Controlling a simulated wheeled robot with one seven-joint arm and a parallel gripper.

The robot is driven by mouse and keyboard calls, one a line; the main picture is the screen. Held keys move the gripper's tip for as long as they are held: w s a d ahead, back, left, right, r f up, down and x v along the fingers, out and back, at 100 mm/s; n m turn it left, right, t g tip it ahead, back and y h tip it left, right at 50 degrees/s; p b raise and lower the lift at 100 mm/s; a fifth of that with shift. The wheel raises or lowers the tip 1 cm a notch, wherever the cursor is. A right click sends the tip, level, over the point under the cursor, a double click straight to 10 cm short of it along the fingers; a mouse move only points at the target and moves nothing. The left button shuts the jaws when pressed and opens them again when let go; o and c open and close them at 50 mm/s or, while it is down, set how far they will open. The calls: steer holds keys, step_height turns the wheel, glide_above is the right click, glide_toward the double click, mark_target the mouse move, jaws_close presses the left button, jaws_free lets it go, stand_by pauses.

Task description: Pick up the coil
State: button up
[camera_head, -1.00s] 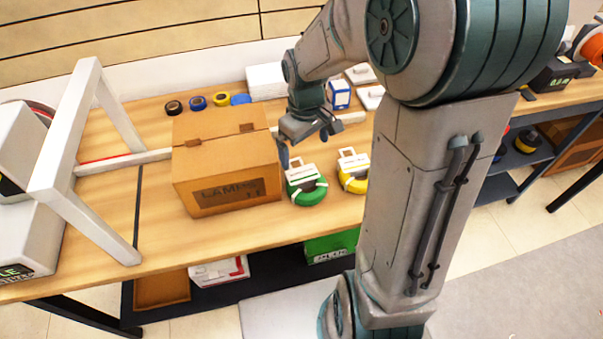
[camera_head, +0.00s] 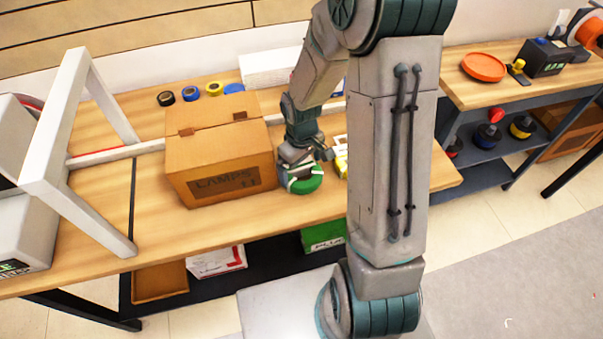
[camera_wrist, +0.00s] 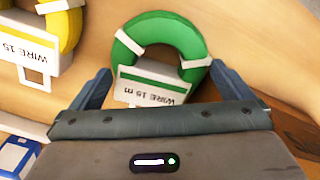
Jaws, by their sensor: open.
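A green wire coil (camera_head: 305,181) with a white label lies on the workbench, right of the cardboard box. In the wrist view the green coil (camera_wrist: 158,32) shows its ring and its card marked "WIRE 15 m". My gripper (camera_head: 303,172) is low over the green coil and hides part of it. In the wrist view the open fingers of my gripper (camera_wrist: 160,88) stand on either side of the card, with nothing gripped. A yellow wire coil (camera_wrist: 72,25) lies beside it; in the head view the yellow coil (camera_head: 342,163) is partly hidden by my arm.
A cardboard box (camera_head: 220,155) marked "LAMPS" stands close left of my gripper. A white frame (camera_head: 75,150) is farther left. Several tape rolls (camera_head: 190,94) lie behind the box. A blue and white box (camera_wrist: 16,157) is near my gripper.

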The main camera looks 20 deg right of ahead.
steer(key=shift+f, duration=1.35)
steer(key=c, duration=0.8)
steer(key=shift+r, duration=0.1)
steer(key=shift+c, duration=0.2)
